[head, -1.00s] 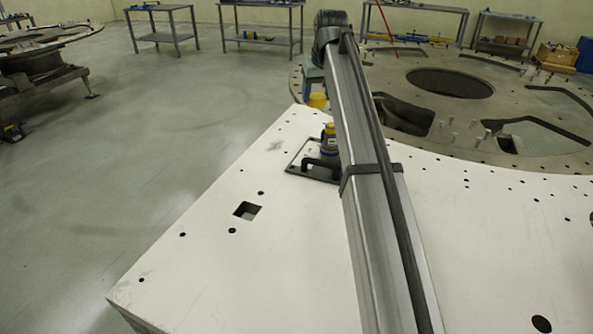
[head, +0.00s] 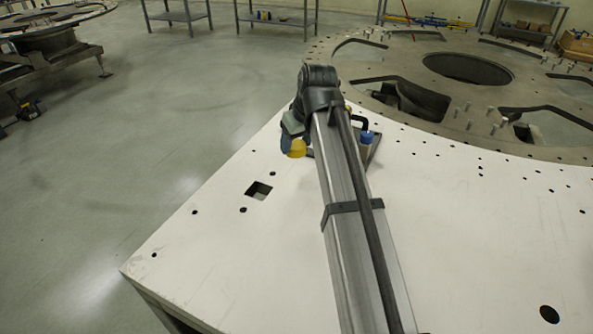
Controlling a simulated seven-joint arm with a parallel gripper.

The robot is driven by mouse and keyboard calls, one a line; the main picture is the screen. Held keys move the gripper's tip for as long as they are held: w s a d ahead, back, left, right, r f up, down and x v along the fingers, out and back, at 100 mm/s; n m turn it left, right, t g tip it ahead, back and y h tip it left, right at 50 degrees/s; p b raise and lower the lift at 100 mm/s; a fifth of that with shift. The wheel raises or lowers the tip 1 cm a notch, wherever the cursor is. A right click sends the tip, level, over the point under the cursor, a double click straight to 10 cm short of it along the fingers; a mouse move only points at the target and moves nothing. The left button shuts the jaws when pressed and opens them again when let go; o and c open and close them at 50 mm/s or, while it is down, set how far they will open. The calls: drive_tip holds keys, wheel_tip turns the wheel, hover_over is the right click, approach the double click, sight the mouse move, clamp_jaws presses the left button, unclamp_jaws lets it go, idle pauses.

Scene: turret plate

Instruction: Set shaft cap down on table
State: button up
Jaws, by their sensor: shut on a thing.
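A yellow piece (head: 297,149), which looks like the shaft cap, shows at the lower end of my wrist, low over the white table (head: 220,225). My gripper (head: 291,143) is shut on it at the left of my arm. The fingers are small and mostly hidden, and I cannot tell whether the cap touches the table. A dark tray (head: 375,151) lies just right of the gripper, partly behind my arm link.
A blue-topped object (head: 367,137) stands at the tray by a black handle (head: 358,122). A square hole (head: 259,190) lies left of my arm. The large round turret plate (head: 440,125) is behind. The table's left part is clear apart from small holes.

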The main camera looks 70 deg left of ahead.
drive_tip(key=shift+f, duration=4.2)
drive_tip(key=shift+f, duration=0.1)
drive_tip(key=o, duration=1)
drive_tip(key=v, duration=1.2)
drive_tip(key=shift+w, duration=0.1)
